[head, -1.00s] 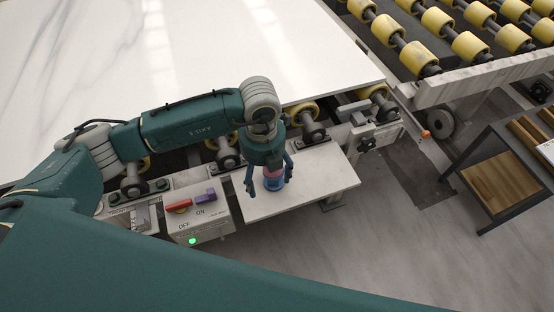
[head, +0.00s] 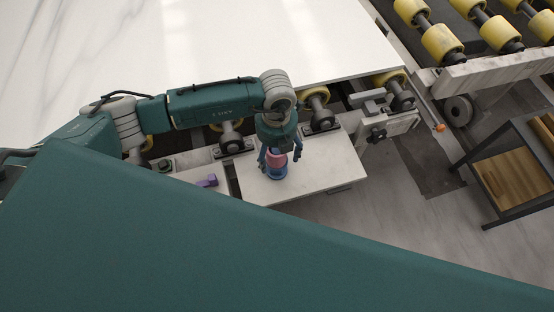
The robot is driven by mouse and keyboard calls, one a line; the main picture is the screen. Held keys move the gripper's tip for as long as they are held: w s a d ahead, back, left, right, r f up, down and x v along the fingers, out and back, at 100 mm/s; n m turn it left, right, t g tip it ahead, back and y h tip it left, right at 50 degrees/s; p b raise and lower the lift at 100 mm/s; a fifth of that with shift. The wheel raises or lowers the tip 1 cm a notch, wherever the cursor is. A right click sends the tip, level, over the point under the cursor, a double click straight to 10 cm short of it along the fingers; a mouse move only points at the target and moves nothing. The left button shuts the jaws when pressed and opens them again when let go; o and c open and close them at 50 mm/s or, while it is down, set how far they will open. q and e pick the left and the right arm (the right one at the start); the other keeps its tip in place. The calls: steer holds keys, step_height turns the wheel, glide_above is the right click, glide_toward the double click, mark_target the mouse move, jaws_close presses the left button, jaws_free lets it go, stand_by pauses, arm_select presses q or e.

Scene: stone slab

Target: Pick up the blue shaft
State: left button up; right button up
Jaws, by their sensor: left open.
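The blue shaft (head: 277,172) stands on a small white shelf (head: 315,176) at the front of the machine. A pink part shows at its top, between the fingers. My left gripper (head: 279,163) points down over the shaft, open, with one finger on each side of it. I cannot tell whether the fingers touch it. My right gripper is not in view.
A large white stone slab (head: 230,40) lies behind the arm on yellow rollers (head: 390,78). A purple switch (head: 207,181) is left of the shelf. A dark-framed rack with wooden boards (head: 505,178) stands at the right. Floor is clear between shelf and rack.

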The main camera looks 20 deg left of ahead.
mark_target(276, 174)
arm_select(q)
step_height(276, 174, down, 4)
steer(key=shift+w+r+p, duration=0.1)
steer(key=shift+r+p, duration=0.05)
steer(key=shift+p, duration=0.45)
steer(key=shift+f, duration=0.35)
steer(key=shift+c, duration=0.5)
steer(key=c, duration=1.3)
steer(key=shift+w, duration=0.1)
steer(key=shift+c, duration=0.7)
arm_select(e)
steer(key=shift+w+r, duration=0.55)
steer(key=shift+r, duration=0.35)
